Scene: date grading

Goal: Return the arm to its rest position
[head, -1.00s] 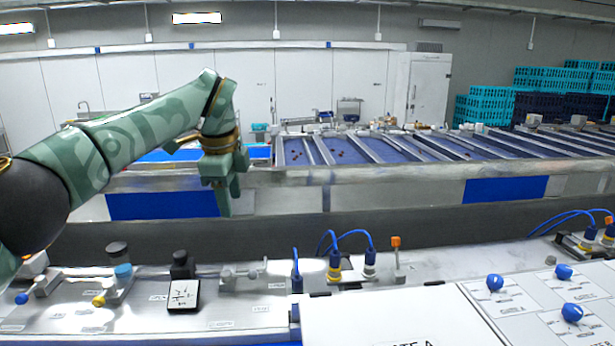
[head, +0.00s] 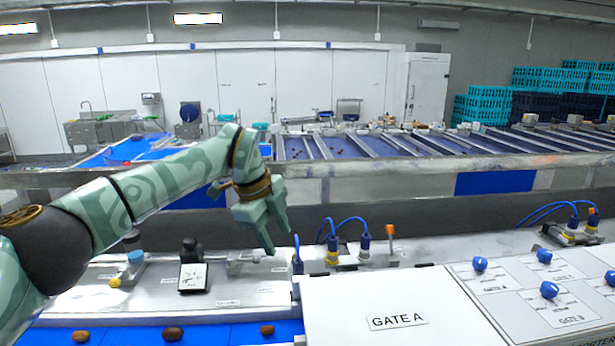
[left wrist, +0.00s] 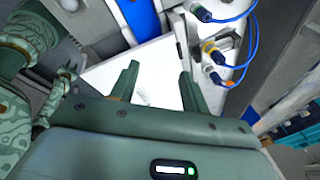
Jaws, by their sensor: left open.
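My left gripper (head: 277,235) is a green parallel gripper. In the head view it hangs above the white machine top, just left of the blue cable plugs, with its fingers pointing down. In the left wrist view, the two fingers (left wrist: 157,88) stand apart with nothing between them, and the white panel shows beyond them. My left arm (head: 150,190) reaches in from the left and is bent down at the wrist. My right gripper is not in the head view.
Dates (head: 173,334) lie on a blue belt (head: 215,336) at the bottom left. The white GATE A box (head: 385,290) stands to its right, with blue knobs (head: 480,264) beyond. Blue-cabled plugs (head: 332,256) rise beside the gripper. Sorting lanes (head: 350,148) and stacked turquoise crates (head: 488,108) are behind.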

